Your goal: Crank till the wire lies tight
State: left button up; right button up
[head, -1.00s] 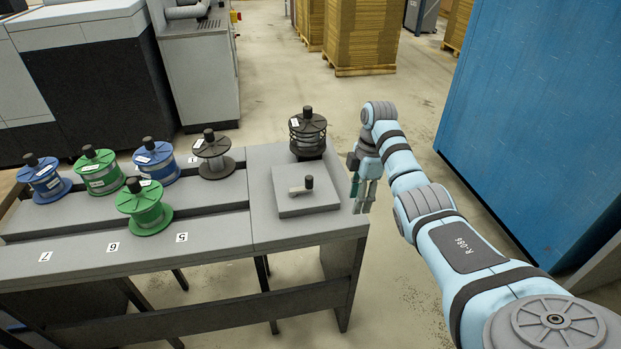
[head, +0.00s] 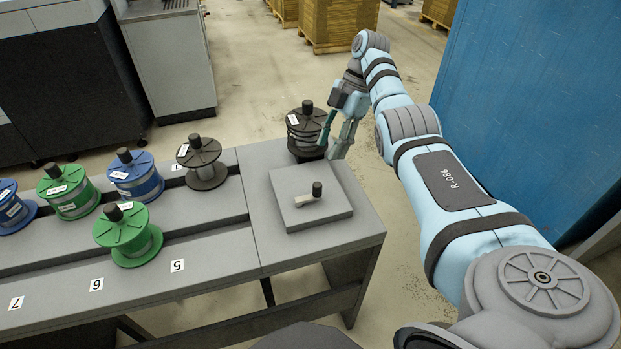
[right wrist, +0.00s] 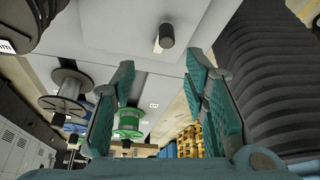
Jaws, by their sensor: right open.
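The crank is a short pale arm with an upright black knob (head: 317,189), on a flat grey box (head: 290,213) at the table's right end. In the right wrist view the knob (right wrist: 167,36) shows beyond and between the fingers. My right gripper (head: 331,149) is open and empty, beside the right edge of the black-flanged spool (head: 306,128) behind the box. I cannot tell whether it touches that spool. In the right wrist view its green-padded fingers (right wrist: 156,82) are spread apart. Whether the wire is tight cannot be seen. My left gripper is out of view.
Green spools (head: 128,234), a blue spool (head: 136,174) and a dark-flanged spool (head: 202,161) stand on the grey table (head: 215,252) at left. A large blue panel (head: 530,110) stands right of my arm. Pallets of stacked boxes (head: 338,22) stand far back.

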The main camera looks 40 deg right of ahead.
aim_at(319, 184)
jog(key=x, duration=0.4)
jog(key=b+x, duration=0.1)
jog(key=x, duration=0.3)
jog(key=b+x, duration=0.1)
jog(key=x, duration=0.3)
jog(key=shift+s+d+f, duration=0.2)
jog(key=shift+s, duration=0.2)
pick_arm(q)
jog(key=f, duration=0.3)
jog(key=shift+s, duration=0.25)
pick_arm(e)
jog(key=shift+s, duration=0.15)
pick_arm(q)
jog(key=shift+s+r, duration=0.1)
pick_arm(e)
grip_shut()
